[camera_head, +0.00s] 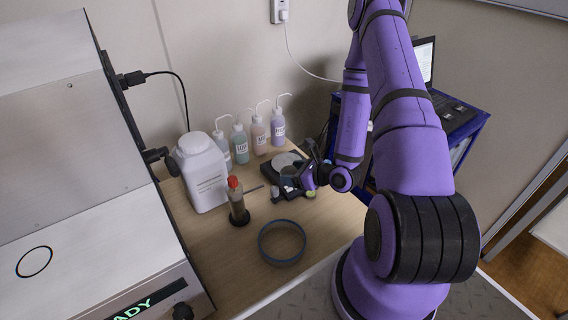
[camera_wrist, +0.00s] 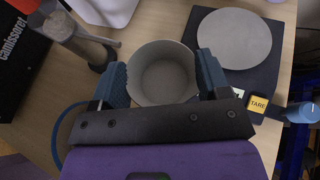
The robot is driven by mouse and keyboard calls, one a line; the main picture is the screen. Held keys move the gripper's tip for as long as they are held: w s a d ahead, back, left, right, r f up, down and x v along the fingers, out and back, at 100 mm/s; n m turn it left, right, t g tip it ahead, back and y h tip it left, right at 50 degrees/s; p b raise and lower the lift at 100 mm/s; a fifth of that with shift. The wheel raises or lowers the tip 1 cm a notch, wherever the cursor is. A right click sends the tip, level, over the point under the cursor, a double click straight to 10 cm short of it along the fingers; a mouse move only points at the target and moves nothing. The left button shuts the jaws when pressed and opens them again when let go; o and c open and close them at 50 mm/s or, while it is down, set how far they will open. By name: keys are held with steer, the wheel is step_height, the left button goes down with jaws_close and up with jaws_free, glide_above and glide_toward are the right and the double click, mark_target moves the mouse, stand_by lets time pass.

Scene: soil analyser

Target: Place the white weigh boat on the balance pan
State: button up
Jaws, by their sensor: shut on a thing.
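My gripper (camera_wrist: 162,76) is shut on a round, pale grey-white cup, which I take to be the weigh boat (camera_wrist: 163,72). Its blue fingers press on the left and right sides, and the inside looks empty. The balance (camera_wrist: 276,82) is dark with a yellow TARE button; its round grey pan (camera_wrist: 234,38) is bare, to the upper right of the boat. The boat is beside the pan, not over it. In the head view, my gripper (camera_head: 295,182) is at the balance's front, the pan (camera_head: 287,160) shows behind it, and the boat is mostly hidden.
A red-capped tube in a dark stand (camera_head: 238,205), a white jug (camera_head: 203,175) and a ring-shaped sieve (camera_head: 282,243) stand left and in front. Several wash bottles (camera_head: 240,143) line the wall. The analyser (camera_head: 100,220) fills the left. A blue object (camera_wrist: 300,112) lies right of the balance.

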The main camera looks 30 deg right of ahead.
steer(key=shift+s+d+f, duration=0.15)
steer(key=shift+s+d, duration=0.05)
steer(key=shift+s, duration=0.7)
glide_above(289, 163)
steer(key=shift+w+f, duration=0.1)
steer(key=shift+f, duration=2.4)
steer(key=o, duration=0.7)
steer(key=shift+f, duration=0.1)
steer(key=shift+o, duration=0.2)
